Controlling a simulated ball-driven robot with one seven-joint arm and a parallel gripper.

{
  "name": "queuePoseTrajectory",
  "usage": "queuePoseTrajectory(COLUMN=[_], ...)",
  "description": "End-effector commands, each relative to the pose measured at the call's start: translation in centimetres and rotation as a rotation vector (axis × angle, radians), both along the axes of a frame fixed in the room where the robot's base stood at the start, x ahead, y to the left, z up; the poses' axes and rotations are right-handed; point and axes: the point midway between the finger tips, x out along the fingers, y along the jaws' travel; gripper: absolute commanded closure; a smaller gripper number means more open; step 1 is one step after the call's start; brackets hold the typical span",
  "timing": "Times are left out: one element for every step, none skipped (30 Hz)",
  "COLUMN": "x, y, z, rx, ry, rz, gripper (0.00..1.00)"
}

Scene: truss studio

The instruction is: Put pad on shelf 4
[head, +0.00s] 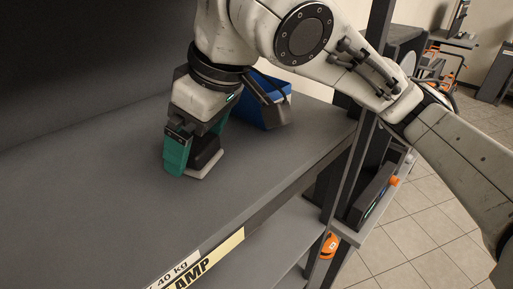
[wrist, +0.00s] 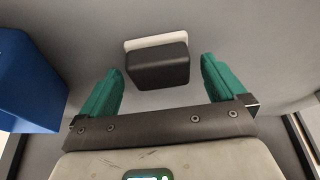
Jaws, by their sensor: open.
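The pad (head: 207,160), a dark block with a white base, rests on the grey shelf board (head: 90,190). It also shows in the wrist view (wrist: 157,66), where its white edge faces away from my wrist. My gripper (head: 194,150) points down at the board with its green fingers apart. In the wrist view the fingers (wrist: 160,80) stand to either side of the pad, with a gap on each side. The far finger is mostly hidden in the head view.
A blue bin (head: 268,104) stands on the same board behind my gripper, close to the wrist. A label strip (head: 205,262) runs along the board's front edge. A metal upright (head: 362,150) stands at the right end. The board's left part is clear.

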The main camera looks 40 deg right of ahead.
Motion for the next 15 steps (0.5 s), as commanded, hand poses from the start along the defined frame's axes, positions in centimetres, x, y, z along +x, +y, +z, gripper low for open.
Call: queuePoseTrajectory(x=[-0.2, -0.6, -1.4, -1.9, -2.5, -3.3, -4.0, -4.6, -5.5, -6.1, -6.2, -6.4, -6.6, -6.8, -7.1], y=[0.0, -0.2, -0.6, -0.8, -1.1, -1.4, -1.7, -2.0, -2.3, -2.6, -2.6, -2.8, -2.8, -2.9, -3.1], z=[0.3, 0.4, 0.3, 0.3, 0.3, 0.2, 0.2, 0.2, 0.2, 0.1, -0.2, -0.2, -0.2, -0.2, -0.2], rx=[0.000, 0.001, 0.001, 0.002, 0.001, 0.000, 0.001, 0.001, -0.001, -0.001, -0.001, 0.000, 0.000, 0.000, 0.000], ry=[-0.002, -0.003, -0.002, -0.003, -0.003, -0.004, -0.004, -0.004, -0.005, -0.004, -0.004, -0.003, -0.003, -0.003, -0.003], rz=[0.001, 0.000, 0.001, 0.001, 0.001, -0.001, 0.000, -0.001, 0.000, -0.001, -0.001, -0.003, -0.003, -0.003, -0.003], gripper=[0.03, 0.03, 0.03, 0.03, 0.03, 0.03, 0.03, 0.03, 0.03, 0.03, 0.03, 0.03, 0.03, 0.03, 0.03])
